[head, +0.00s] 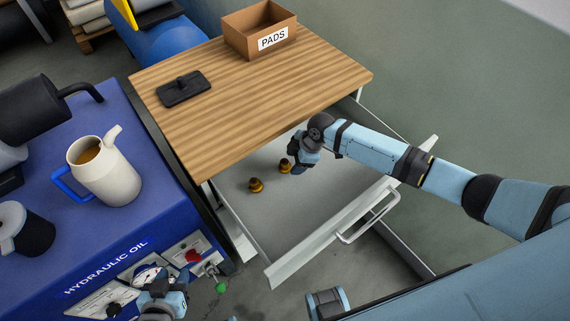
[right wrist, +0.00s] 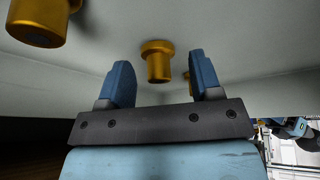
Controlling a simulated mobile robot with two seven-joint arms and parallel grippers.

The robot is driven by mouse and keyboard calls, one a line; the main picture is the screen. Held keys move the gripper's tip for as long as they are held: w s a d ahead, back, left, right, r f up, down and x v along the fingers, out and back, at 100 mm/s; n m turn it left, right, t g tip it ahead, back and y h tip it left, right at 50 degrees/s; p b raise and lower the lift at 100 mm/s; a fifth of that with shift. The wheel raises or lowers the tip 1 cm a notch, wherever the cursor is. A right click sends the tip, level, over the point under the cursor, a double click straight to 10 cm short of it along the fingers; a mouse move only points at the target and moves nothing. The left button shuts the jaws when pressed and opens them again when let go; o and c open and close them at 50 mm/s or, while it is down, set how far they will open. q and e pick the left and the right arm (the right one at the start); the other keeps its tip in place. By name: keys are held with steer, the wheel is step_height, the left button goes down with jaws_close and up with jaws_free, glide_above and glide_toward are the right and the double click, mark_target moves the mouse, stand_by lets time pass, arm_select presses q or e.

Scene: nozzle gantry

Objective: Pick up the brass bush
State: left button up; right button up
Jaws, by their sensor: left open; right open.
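Two brass bushes lie in the open drawer (head: 322,208): one bush (head: 256,185) to the left and another bush (head: 284,166) beside my right gripper (head: 298,165). In the right wrist view a flanged brass bush (right wrist: 157,62) shows between the open fingers (right wrist: 160,82), apart from both. Another bush (right wrist: 38,22) is at the upper left, and a sliver of brass shows beside the right finger. My right gripper is open and empty, low over the drawer floor. My left gripper (head: 163,290) is in front of the blue oil unit; its fingertips are hard to make out.
The wooden tabletop (head: 215,110) overhangs the back of the drawer, with a black pad (head: 184,88) and a PADS box (head: 259,32) on it. The drawer front has a handle (head: 370,215). The blue oil unit (head: 60,205) carries a cream jug (head: 105,172).

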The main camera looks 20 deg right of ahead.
mark_target(285, 161)
steer(key=a, duration=0.2)
steer(key=w+a, duration=0.1)
steer(key=shift+f, duration=0.55)
steer(key=c, duration=1)
jaws_close()
